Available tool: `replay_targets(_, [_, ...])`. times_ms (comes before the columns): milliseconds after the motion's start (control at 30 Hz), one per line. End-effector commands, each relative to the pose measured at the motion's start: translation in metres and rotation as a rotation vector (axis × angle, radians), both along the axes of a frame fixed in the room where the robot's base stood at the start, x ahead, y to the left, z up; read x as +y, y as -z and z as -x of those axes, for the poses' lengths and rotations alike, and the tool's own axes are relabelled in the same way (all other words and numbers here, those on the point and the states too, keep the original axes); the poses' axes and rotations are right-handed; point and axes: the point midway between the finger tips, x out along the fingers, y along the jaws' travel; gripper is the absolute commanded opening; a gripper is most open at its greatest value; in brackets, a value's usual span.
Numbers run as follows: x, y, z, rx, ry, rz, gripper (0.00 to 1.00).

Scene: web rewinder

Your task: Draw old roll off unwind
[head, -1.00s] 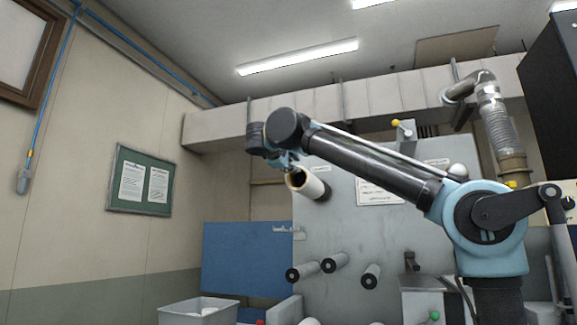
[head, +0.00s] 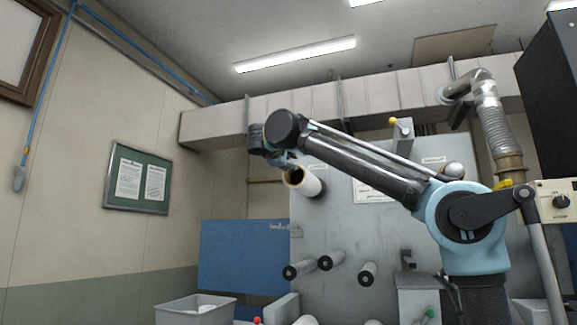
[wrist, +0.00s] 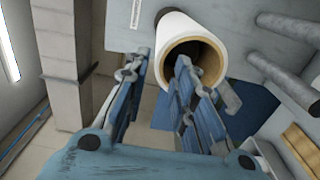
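The old roll (head: 312,184) is a short white tube with a brown core, sticking out from the upper part of the grey machine panel. In the wrist view the roll (wrist: 176,30) shows its open, dark core end toward me. My gripper (head: 285,163) is at the roll's near end. In the wrist view my gripper (wrist: 160,64) is open, with its fingers apart. The left finger lies outside the roll's left side. The right finger overlaps the core opening; I cannot tell whether it is inside or touching. The unwind shaft is not clearly seen.
The grey machine panel (head: 340,225) carries several lower rollers (head: 325,263). A grey bin (head: 196,309) stands at the lower left before a blue panel (head: 243,256). A duct (head: 300,105) crosses above. The space left of the roll is open.

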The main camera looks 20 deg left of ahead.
Motion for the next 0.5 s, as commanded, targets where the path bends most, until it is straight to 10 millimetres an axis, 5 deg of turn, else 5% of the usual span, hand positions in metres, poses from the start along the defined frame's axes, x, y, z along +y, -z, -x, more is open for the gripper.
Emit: replay_targets(500, [-0.003,0.000,-0.030,0.000,0.003,0.000,0.24])
